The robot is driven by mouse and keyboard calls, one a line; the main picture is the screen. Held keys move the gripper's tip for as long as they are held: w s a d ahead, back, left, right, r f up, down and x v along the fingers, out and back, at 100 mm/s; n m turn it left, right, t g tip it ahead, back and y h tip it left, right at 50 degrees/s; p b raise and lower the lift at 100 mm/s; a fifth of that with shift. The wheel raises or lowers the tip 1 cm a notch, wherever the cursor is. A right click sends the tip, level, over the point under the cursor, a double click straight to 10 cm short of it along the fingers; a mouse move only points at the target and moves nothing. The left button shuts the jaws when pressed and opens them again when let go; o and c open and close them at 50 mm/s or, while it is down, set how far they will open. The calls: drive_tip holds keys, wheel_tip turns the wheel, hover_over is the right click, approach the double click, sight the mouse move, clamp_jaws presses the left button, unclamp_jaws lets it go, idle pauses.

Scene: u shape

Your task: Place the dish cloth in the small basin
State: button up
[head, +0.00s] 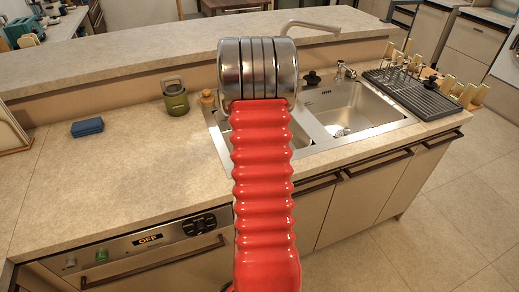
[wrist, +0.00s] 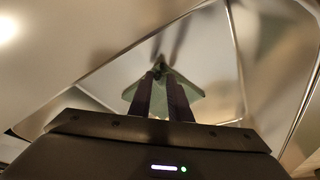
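The sink is set in the counter in the head view. Its right basin (head: 350,105) is in plain sight, and the left basin (head: 216,122) is mostly hidden behind my red arm. My gripper is hidden behind the arm there. In the wrist view my gripper (wrist: 161,78) has its two dark fingers close together on a pale green cloth (wrist: 190,84), which looks like the dish cloth. The cloth spreads out on both sides of the fingertips. Shiny metal walls (wrist: 120,55) surround it, like the inside of a basin. I cannot tell whether the cloth touches the bottom.
A black drying rack (head: 415,92) with wooden holders stands right of the sink. A faucet (head: 345,70) rises behind the basins. A green pot (head: 176,100) and a blue sponge-like block (head: 87,127) are on the left counter, which is otherwise mostly clear. A raised ledge runs behind.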

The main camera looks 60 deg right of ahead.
drive_tip(key=o, duration=0.5)
drive_tip(key=shift+r, duration=0.1)
drive_tip(key=shift+s+a+r+p, duration=0.1)
drive_tip(key=shift+a+r+p, duration=0.1)
drive_tip(key=shift+r+p, duration=0.4)
drive_tip(key=shift+v, duration=0.9)
drive_tip(key=shift+s, duration=0.1)
drive_tip(key=shift+s+v, duration=0.2)
drive_tip(key=shift+v, duration=1.05)
drive_tip(key=shift+s+v, duration=0.15)
drive_tip(key=shift+v, duration=1.1)
drive_tip(key=shift+s+v, duration=0.2)
drive_tip(key=shift+v, duration=1.1)
